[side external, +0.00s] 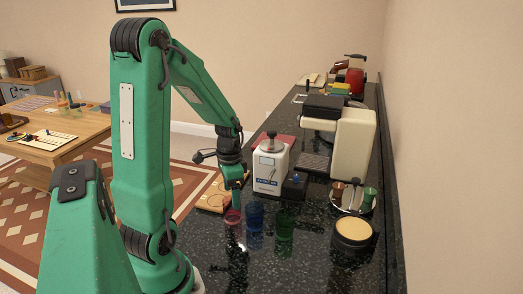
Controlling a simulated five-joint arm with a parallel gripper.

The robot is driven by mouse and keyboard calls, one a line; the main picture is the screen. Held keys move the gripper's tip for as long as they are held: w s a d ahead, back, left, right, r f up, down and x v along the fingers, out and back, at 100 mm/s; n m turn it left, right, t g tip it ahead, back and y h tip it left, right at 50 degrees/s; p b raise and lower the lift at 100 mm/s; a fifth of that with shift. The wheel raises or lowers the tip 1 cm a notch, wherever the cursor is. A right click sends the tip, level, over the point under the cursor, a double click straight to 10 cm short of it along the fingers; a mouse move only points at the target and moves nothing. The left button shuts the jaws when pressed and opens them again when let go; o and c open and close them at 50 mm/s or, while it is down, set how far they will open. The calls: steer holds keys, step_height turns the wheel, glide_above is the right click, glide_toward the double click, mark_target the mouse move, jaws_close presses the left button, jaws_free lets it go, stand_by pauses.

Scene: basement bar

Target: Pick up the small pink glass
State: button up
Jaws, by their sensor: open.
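The small pink glass (233,218) stands on the dark speckled counter, at the left end of a short row of coloured glasses. My gripper (236,200) points down directly above the pink glass in the picture, with its tip at or very near the rim. I cannot tell whether it touches the glass or reaches inside it. The gripper's fingers are small and hard to separate in this view; the gripper is open.
A blue glass (255,216) and a green glass (285,222) stand close on the right. A white appliance (269,170) stands behind, a wooden board (211,200) lies behind left. A round tan-topped container (353,232) and a cream machine (352,145) are at right.

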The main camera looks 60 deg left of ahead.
mark_target(232, 210)
steer(key=shift+s+f, duration=0.1)
steer(key=shift+f, duration=1.95)
steer(key=shift+c, duration=0.4)
steer(key=c, duration=1)
